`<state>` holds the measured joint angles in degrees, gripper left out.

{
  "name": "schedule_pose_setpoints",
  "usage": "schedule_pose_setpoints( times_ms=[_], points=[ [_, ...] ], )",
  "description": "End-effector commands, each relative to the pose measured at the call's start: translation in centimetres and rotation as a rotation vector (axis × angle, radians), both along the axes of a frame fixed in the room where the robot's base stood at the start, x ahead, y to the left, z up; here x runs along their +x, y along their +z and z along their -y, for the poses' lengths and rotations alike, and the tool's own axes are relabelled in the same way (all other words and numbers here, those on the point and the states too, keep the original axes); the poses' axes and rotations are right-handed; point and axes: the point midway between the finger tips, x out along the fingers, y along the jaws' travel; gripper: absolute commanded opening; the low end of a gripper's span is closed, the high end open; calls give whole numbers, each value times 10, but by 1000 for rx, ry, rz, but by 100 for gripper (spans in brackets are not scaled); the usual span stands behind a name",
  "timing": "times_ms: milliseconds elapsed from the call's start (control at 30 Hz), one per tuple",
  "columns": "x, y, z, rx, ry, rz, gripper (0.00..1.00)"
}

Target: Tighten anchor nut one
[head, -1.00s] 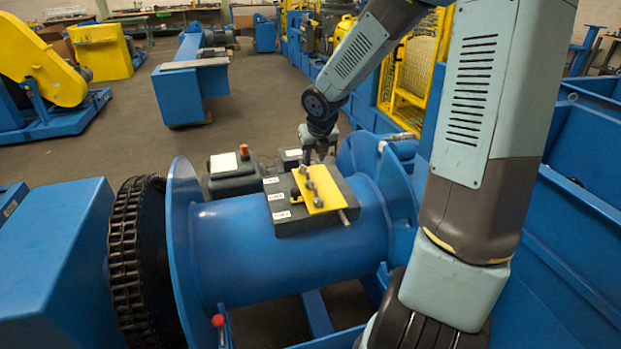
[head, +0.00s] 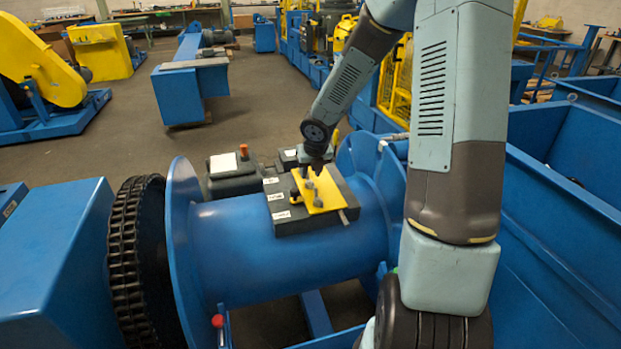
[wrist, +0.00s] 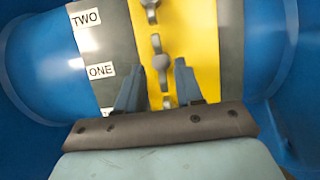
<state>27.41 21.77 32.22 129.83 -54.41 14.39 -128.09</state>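The yellow plate (head: 324,196) lies on a dark block on the blue drum, with several grey nuts or fasteners in a row along it. In the wrist view, a grey anchor nut (wrist: 163,61) sits on the yellow strip level with the label ONE (wrist: 100,71). Another grey fastener (wrist: 152,12) is level with the label TWO (wrist: 87,18). My gripper (wrist: 163,69) is open, with one finger on each side of the row near label ONE; contact cannot be told. In the head view, my gripper (head: 315,172) is at the plate's far end, partly hiding the fasteners there.
The blue drum (head: 240,240) has a flange and a black chain (head: 125,250) at left. A dark box with a red-orange knob (head: 243,150) stands behind the block. A blue trough (head: 560,240) is at right. Open floor lies behind.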

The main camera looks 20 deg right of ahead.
Motion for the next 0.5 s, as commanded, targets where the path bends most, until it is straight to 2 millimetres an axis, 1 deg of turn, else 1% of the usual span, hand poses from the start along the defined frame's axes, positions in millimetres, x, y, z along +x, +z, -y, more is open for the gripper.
schedule_pose_setpoints(
  times_ms=[200, 500],
  points=[
    [6, -17, -1, 0, 3, -2, 36],
    [13, -33, -1, 0, 2, -1, 36]
  ],
)
